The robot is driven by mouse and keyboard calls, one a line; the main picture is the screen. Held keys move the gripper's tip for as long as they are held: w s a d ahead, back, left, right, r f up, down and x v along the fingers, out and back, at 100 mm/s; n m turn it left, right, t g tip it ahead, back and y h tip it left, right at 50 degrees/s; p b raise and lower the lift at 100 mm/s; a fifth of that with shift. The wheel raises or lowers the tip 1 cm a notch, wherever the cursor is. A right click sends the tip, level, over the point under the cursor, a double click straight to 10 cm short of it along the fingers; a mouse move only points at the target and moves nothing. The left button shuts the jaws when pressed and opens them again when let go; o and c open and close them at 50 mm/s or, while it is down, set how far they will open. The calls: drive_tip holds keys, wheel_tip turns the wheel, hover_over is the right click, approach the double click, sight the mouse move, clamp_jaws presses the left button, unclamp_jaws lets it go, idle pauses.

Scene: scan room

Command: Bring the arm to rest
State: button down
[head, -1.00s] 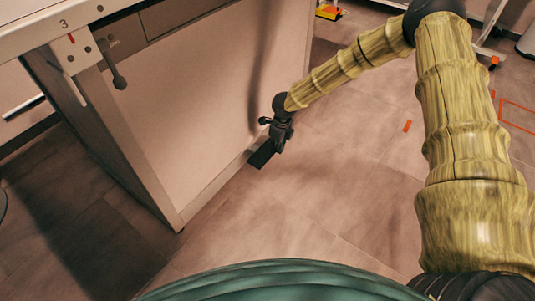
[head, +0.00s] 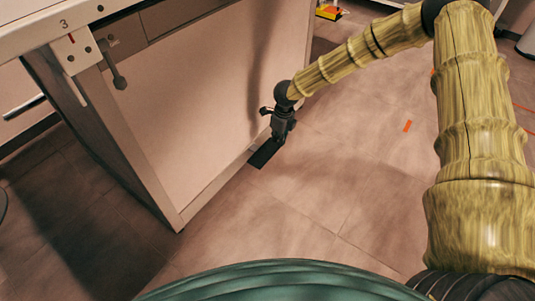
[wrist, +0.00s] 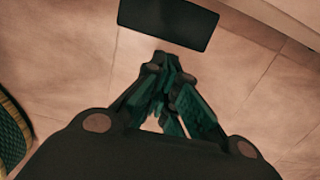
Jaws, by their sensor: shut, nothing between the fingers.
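My gripper (head: 279,139) hangs at the end of my arm and points down towards the floor, beside the pale cabinet. In the wrist view my gripper (wrist: 165,67) has its fingers drawn together at the tips, with nothing between them. A flat black rectangle (head: 264,154) lies on the floor by the cabinet's foot. It also shows in the wrist view (wrist: 170,22), just beyond the fingertips. I cannot tell the exact height of the gripper above the floor.
The pale cabinet (head: 205,105) with a worktop (head: 55,25) stands close on the left. A black lever (head: 115,72) sticks out below the worktop. A yellow thing (head: 329,11) lies at the back.

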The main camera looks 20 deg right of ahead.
drive_tip(key=shift+s, duration=0.1)
drive_tip(key=s+f+n+h+p, duration=0.1)
drive_tip(key=s+f+n, duration=0.2)
drive_tip(key=s+n, duration=0.3)
drive_tip(key=s+a+f+n+h+p, duration=0.1)
drive_tip(key=s+f+n, duration=0.25)
drive_tip(key=s, duration=0.55)
drive_tip(key=s+f+n+h+p, duration=0.1)
drive_tip(key=s+f+n+p, duration=0.1)
drive_tip(key=s+n, duration=0.4)
drive_tip(key=s+a+r+n+g+y+p, duration=0.15)
drive_tip(key=s+n, duration=0.45)
drive_tip(key=s, duration=0.6)
drive_tip(key=s+r+n+t+y+p, duration=0.1)
drive_tip(key=s+r+n+p, duration=0.15)
drive_tip(key=s+n, duration=0.7)
wheel_tip(320, 180, up, 38)
drive_tip(key=s+m+p, duration=0.3)
drive_tip(key=p, duration=3.3)
drive_tip(key=shift+f, duration=0.2)
drive_tip(key=shift+g, duration=0.25)
